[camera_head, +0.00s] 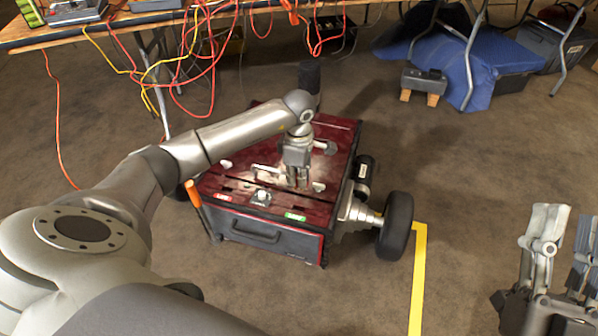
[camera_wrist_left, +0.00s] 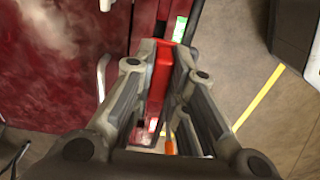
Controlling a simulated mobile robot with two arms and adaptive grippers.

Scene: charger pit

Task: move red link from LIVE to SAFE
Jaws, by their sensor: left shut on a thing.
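My left gripper (camera_head: 297,183) is over the top of a dark red wheeled machine (camera_head: 330,130), fingers pointing down. In the left wrist view its fingers are shut on the red link (camera_wrist_left: 161,70). The link is hidden by the fingers in the head view, and I cannot tell whether it touches the deck. A green label (camera_head: 295,217), too small to read, is at the front right edge and also shows in the wrist view (camera_wrist_left: 180,28). A red label (camera_head: 222,197) is at the front left. My right gripper (camera_head: 560,245) is open and empty, away at the right.
A white-grey fitting (camera_head: 261,197) stands on the deck between the labels. An orange-handled stick (camera_head: 193,193) rises at the front left corner. A black wheel (camera_head: 396,226) is at the right, near yellow floor tape (camera_head: 417,280). Cables (camera_head: 185,60) hang from the bench behind.

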